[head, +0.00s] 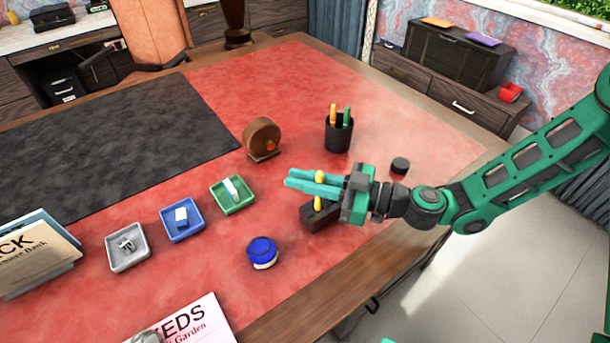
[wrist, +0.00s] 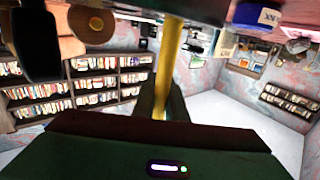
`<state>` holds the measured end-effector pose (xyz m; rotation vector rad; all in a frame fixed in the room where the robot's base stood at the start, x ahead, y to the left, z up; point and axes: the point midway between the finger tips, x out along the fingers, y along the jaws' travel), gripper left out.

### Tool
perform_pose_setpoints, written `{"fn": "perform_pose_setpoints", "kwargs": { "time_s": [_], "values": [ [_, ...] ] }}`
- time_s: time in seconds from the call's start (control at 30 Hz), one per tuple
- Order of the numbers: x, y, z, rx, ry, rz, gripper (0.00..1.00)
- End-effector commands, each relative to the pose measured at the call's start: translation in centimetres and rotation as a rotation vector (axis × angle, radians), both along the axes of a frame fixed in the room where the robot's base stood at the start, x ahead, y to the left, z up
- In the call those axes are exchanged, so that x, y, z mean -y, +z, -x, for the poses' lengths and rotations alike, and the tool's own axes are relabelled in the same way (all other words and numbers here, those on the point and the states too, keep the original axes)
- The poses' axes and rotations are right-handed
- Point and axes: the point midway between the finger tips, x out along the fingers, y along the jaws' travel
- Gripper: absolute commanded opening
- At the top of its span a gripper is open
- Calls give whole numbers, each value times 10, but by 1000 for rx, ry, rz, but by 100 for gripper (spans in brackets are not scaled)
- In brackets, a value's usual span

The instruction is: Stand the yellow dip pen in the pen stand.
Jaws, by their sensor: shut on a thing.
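The yellow dip pen (head: 318,203) is held upright between the fingers of my gripper (head: 318,184). It also shows in the wrist view (wrist: 168,65), where that picture is upside down. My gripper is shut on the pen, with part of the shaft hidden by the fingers. A dark block (head: 320,219), which looks like the pen stand, sits on the red desk top directly below the gripper. The pen's lower end comes down to the block's top; I cannot tell whether it is in a hole or only above it. The gripper hides part of the block.
A black cup (head: 338,136) with an orange and a green pen stands behind my gripper. A round wooden thing (head: 262,139), a blue-lidded jar (head: 262,252), a green tray (head: 232,207) and a small black cylinder (head: 400,166) are nearby. The desk between them is clear.

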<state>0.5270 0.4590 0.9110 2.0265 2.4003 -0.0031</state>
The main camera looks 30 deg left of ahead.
Motion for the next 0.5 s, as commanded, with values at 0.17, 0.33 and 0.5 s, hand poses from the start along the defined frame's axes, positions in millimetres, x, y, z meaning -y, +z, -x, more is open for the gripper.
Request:
{"fn": "perform_pose_setpoints", "kwargs": {
  "time_s": [0.17, 0.33, 0.5],
  "values": [
    [0, -4, 0, 0, 0, 0, 0],
    [0, -8, 0, 0, 0, 0, 0],
    [0, -11, 0, -1, 0, 0, 0]
  ]
}}
